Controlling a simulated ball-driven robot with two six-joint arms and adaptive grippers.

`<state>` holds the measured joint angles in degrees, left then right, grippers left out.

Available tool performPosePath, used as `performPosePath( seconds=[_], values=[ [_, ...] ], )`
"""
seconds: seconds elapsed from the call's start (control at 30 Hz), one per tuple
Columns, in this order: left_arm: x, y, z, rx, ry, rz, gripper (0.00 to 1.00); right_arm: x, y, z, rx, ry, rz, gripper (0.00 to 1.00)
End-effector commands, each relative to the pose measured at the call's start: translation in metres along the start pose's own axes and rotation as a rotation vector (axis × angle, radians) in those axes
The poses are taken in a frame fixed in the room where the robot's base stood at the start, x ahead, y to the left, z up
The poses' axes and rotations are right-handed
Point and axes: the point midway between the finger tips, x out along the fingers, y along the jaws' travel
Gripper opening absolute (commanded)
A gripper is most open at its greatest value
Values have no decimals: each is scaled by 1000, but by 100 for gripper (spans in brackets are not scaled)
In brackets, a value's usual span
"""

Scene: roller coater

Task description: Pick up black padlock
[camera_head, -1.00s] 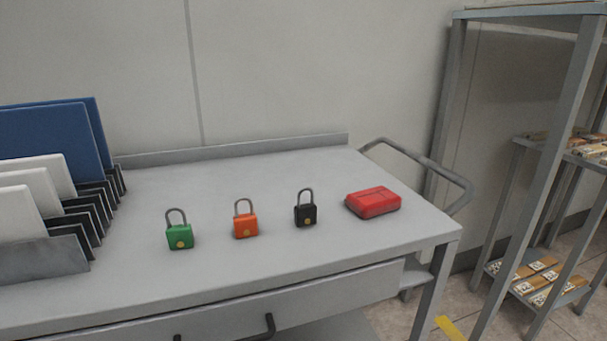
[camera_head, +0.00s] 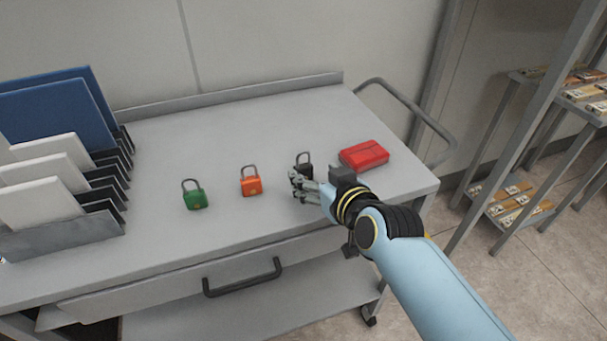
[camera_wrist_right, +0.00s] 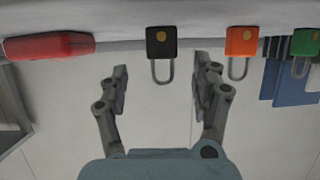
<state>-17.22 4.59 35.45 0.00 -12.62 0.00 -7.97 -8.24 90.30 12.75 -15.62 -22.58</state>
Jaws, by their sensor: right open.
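The black padlock (camera_head: 304,166) stands on the grey cart top between the orange padlock and the red case. My right gripper (camera_head: 297,186) is just in front of it and hides its lower part in the head view. The right gripper (camera_wrist_right: 160,74) is open and empty there. My left gripper is not in view.
To the left stand an orange padlock (camera_head: 250,181) and a green padlock (camera_head: 194,195). A red case (camera_head: 363,155) lies close on the right. A rack with blue and white panels (camera_head: 75,235) fills the cart's left end. The front of the cart top (camera_head: 160,250) is clear.

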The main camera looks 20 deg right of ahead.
Motion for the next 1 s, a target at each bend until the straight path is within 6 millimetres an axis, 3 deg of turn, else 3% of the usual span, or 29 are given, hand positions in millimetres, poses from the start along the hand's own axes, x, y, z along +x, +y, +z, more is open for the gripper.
performPosePath(
  seconds=[0.5, 0.8, 1.0],
  values=[
    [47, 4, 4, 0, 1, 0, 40, 60, -2, 2, 0, -1, 0, 65],
    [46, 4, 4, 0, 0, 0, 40, 63, -2, -1, 1, -3, 0, 65],
    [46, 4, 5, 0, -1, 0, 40, 62, -2, -1, 1, -3, 0, 39]
  ],
)
